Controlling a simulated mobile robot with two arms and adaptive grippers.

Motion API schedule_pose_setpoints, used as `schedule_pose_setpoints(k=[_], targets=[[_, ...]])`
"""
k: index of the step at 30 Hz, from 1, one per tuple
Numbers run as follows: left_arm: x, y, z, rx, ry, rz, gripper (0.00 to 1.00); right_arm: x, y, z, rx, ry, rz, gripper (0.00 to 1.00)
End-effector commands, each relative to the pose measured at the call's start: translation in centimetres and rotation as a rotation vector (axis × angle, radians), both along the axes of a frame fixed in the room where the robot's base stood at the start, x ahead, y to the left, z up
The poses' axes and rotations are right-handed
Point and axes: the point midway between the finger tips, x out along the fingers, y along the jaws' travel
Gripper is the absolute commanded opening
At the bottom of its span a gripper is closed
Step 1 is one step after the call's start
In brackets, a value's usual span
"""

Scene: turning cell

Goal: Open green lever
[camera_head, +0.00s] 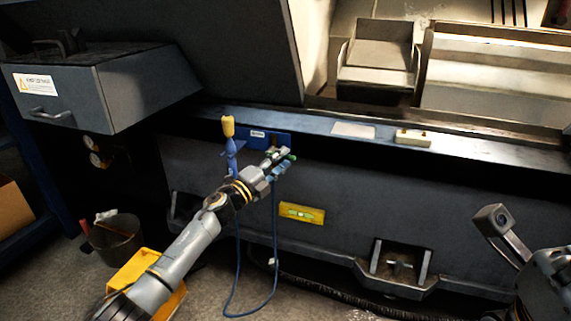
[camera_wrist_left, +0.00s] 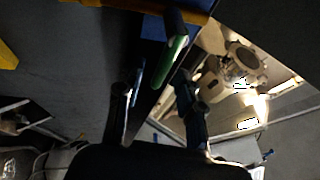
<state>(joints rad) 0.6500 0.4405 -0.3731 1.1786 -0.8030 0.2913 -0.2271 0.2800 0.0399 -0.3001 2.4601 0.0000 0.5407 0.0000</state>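The green lever (camera_head: 288,154) is a short handle at the blue plate (camera_head: 283,138) on the machine's front. In the left wrist view the green lever (camera_wrist_left: 174,60) has a dark top and slants ahead of the fingers. My left gripper (camera_head: 276,161) is at the lever and partly covers it. In the left wrist view my left gripper (camera_wrist_left: 158,80) has its two fingers apart, with the lever's lower end in line with the gap. Whether a finger touches it I cannot tell. My right arm shows at the lower right; its fingers are not visible.
A blue nozzle with a yellow top (camera_head: 228,127) stands just left of the plate, close to my left arm. A blue hose (camera_head: 237,270) loops below. A yellow level (camera_head: 302,213) is on the front panel. A grey drawer (camera_head: 95,95) juts out at left, above a bucket (camera_head: 115,240).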

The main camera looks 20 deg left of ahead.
Motion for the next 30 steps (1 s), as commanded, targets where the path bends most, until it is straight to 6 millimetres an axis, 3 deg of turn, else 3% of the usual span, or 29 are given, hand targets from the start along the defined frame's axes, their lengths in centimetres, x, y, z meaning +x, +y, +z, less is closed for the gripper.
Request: schedule_pose_setpoints(k=[6, 15, 21, 30], targets=[[1.7, -0.8, 0.2, -0.001, 0.0, 0.0, 0.36, -0.6, 0.1, 0.3, -0.002, -0.029, -0.002, 0.4], [1.9, -0.9, 0.4, 0.0, 0.001, 0.0, 0.36, -0.6, 0.1, 0.4, -0.003, -0.03, -0.002, 0.4], [1.9, -0.9, 0.3, 0.0, 0.001, 0.0, 0.0, -0.6, 0.1, 0.4, -0.003, -0.03, -0.002, 0.4], [1.9, -0.9, 0.3, -0.002, 0.002, 0.001, 0.0, -0.7, 0.1, 0.4, -0.003, -0.031, -0.002, 0.4]])
